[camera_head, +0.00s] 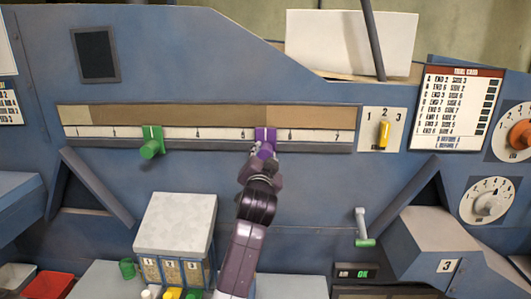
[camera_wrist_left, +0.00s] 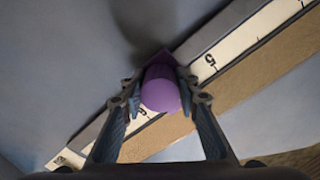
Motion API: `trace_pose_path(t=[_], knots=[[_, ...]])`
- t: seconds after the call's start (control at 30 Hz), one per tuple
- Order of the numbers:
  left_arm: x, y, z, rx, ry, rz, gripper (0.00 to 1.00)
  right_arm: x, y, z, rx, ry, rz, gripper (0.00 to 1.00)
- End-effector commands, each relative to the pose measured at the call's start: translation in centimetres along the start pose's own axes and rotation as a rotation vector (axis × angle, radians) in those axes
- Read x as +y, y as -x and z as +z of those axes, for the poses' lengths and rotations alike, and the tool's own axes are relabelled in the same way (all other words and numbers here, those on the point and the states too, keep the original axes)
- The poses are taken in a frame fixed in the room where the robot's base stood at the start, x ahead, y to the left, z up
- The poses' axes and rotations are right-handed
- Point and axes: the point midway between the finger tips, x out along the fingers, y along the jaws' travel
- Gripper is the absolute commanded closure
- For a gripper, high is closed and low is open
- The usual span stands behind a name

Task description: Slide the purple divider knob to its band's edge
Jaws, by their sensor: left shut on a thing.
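The purple divider knob (camera_head: 265,137) sits on the white numbered scale (camera_head: 220,134), between the marks that look like 5 and 6. In the left wrist view its round purple end (camera_wrist_left: 160,92) shows between the two fingers, with the 5 on one side and the 6 on the other. My left gripper (camera_head: 262,152) is shut on the knob, reaching up from below. Above the scale runs a brown band (camera_head: 180,115); its shade turns lighter close to the knob, with a lighter stretch (camera_head: 310,116) to the right. My right gripper is not in view.
A green knob (camera_head: 151,141) sits on the same scale farther left. A yellow selector (camera_head: 383,134) marked 1 2 3 is right of the scale. The scale between the knobs is clear.

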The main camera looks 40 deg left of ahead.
Motion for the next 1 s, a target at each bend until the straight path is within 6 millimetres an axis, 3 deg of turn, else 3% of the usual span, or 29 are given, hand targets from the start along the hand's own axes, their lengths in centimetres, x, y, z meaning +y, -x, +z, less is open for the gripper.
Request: trace_pose_path(t=[0.23,0.27,0.4,0.77,1.0], knots=[[0.0,0.0,-0.1,0.003,-0.005,0.000,1.00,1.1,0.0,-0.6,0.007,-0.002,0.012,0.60],[0.1,0.0,-0.1,0.003,-0.006,0.000,0.68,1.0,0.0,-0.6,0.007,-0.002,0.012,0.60],[0.1,0.0,-0.1,0.003,-0.005,0.000,0.53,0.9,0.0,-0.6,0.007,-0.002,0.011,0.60],[0.1,0.4,-0.1,0.003,-0.004,0.001,0.53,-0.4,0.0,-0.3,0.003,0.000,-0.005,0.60],[0.1,4.0,-0.1,0.004,-0.003,0.001,0.53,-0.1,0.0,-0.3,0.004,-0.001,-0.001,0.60]])
